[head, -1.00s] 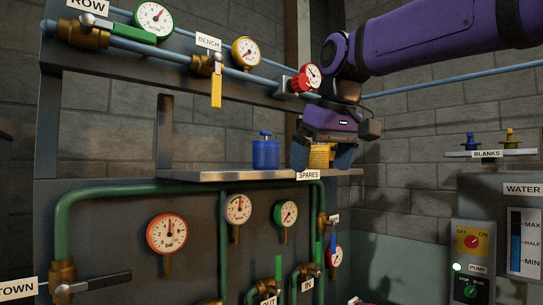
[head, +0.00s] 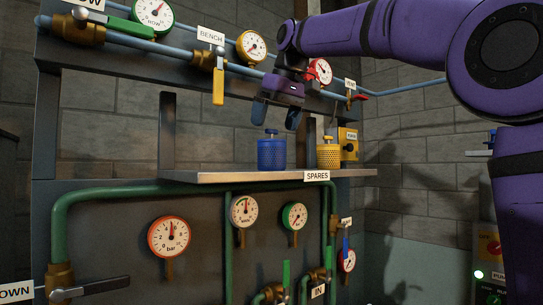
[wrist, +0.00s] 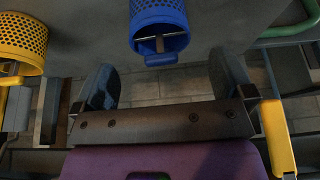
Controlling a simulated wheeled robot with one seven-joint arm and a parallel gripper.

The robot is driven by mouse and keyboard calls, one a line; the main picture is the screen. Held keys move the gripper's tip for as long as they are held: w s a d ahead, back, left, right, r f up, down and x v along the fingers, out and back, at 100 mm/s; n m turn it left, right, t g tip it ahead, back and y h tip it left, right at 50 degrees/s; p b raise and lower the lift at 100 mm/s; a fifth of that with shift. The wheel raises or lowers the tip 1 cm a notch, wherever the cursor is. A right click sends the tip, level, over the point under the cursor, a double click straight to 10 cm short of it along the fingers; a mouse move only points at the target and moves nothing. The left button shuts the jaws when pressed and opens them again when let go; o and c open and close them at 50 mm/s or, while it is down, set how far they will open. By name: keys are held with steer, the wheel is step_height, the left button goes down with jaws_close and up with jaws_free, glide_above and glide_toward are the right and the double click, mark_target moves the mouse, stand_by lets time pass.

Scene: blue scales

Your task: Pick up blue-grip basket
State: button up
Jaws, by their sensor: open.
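The blue-grip basket (head: 272,155) is a blue perforated cylinder with a small blue knob on top. It stands upright on the grey shelf (head: 225,177). My gripper (head: 277,117) is open and empty just above it, its two dark fingers apart and pointing down. In the wrist view the basket (wrist: 158,20) is at the top middle, its near end lying between the lines of the fingers but ahead of them. My gripper (wrist: 163,82) shows open there, with nothing between the fingers.
A yellow perforated basket (head: 328,157) stands close to the right of the blue one; it also shows at upper left in the wrist view (wrist: 22,42). A pipe with gauges and a red gauge (head: 320,71) runs behind and above. The shelf left of the blue basket is clear.

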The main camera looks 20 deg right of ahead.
mark_target(273, 133)
steer(key=shift+x, duration=3)
steer(key=shift+s+f, duration=0.1)
steer(key=shift+s, duration=0.05)
steer(key=c, duration=1)
